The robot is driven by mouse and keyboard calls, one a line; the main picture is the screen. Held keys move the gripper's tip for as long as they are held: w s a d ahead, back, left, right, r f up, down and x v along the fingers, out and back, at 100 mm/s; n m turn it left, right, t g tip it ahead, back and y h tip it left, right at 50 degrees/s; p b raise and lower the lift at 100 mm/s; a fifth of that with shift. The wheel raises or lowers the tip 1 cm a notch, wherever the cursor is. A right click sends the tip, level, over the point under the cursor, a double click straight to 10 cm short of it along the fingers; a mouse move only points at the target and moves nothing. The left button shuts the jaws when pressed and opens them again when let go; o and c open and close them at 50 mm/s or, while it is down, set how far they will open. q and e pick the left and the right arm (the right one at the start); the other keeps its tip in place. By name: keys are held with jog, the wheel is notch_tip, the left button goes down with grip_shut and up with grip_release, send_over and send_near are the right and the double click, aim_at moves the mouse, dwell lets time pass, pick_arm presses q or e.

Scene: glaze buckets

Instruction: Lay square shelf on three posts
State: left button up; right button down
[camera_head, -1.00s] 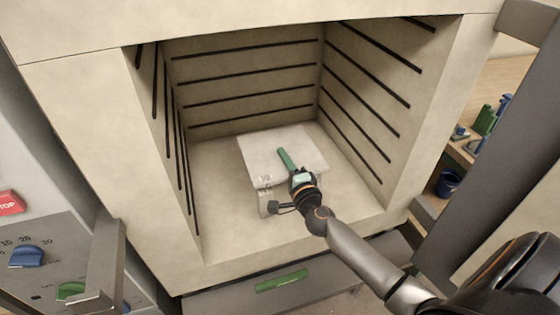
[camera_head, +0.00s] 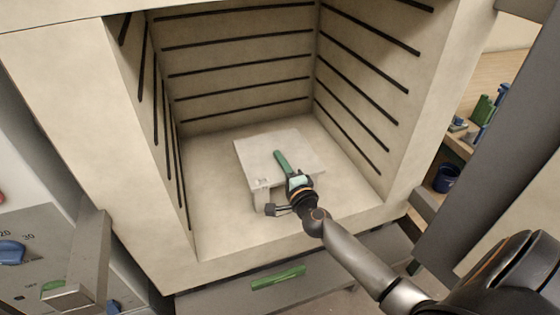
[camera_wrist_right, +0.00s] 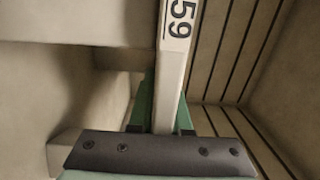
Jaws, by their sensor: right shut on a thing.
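The square shelf (camera_head: 262,148) is a pale, thin slab lying about level, low inside the kiln. My right gripper (camera_head: 285,166) is shut on its near edge, with one green finger lying over the top face. In the right wrist view the green fingers (camera_wrist_right: 163,118) straddle the slab's edge (camera_wrist_right: 172,75), which has a "59" label. A pale post (camera_head: 261,199) shows under the shelf's near left corner. The other posts are hidden beneath the slab, and I cannot tell whether it touches them. My left gripper is not in view.
The kiln's pale walls, with dark grooves (camera_head: 240,72), surround the shelf at the back and both sides. Bare kiln floor (camera_head: 215,215) shows left of it. A green-handled drawer (camera_head: 278,278) is below. A blue bucket (camera_head: 447,178) stands outside at right.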

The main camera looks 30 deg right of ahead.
jog(key=c, duration=0.9)
grip_release()
jog(key=shift+o, duration=0.2)
jog(key=shift+r+p, duration=0.5)
jog(key=shift+r, duration=0.05)
jog(key=s+a, duration=0.2)
jog(key=s, duration=0.9)
jog(key=s+a+f+n+g+y, duration=0.2)
jog(key=s+a+f+n+y, duration=0.25)
jog(key=a+n, duration=0.25)
jog(key=s+a+f+n+g+y, duration=0.1)
jog(key=s+a+f+n+y, duration=0.2)
jog(key=a+f+n, duration=0.35)
jog(key=s+a+f+n+g+h, duration=0.1)
jog(key=s+a+f+n+g, duration=0.1)
jog(key=s+f+n+g, duration=0.3)
jog(key=s+f+n, duration=0.3)
jog(key=n, duration=0.1)
jog(key=shift+s+a+f+g+h, duration=0.25)
jog(key=shift+s+a+g+h, duration=0.05)
jog(key=shift+s+h, duration=0.05)
